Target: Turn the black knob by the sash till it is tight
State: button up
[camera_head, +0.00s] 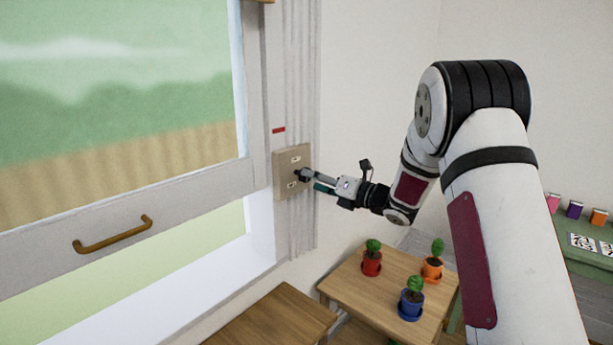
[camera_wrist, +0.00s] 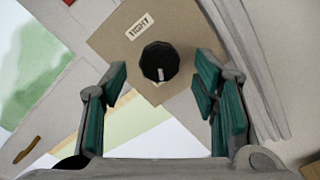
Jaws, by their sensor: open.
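The black knob (camera_wrist: 159,62) sits on a beige plate (camera_wrist: 115,45) with a "TIGHT" label (camera_wrist: 140,26) beside it; a pale mark shows on the knob. In the head view the plate (camera_head: 284,186) is fixed to the window frame, and the knob there is largely covered by my fingers. My gripper (camera_wrist: 162,90) is open, its green-padded fingers apart on either side of the knob's line, with gaps showing to both sides. In the head view my gripper (camera_head: 312,180) is close at the plate. The window sash (camera_head: 190,197) is raised, with open space below it.
A wooden handle (camera_head: 113,234) is on the sash's lower rail. Below my arm, a wooden table (camera_head: 345,290) holds red, orange and blue flower pots (camera_head: 411,304). Another wooden surface (camera_head: 270,320) stands under the window. A green table (camera_head: 580,250) is at right.

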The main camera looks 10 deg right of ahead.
jog(key=shift+x, duration=1.95)
jog(key=shift+c, duration=0.6)
jog(key=c, duration=1.1)
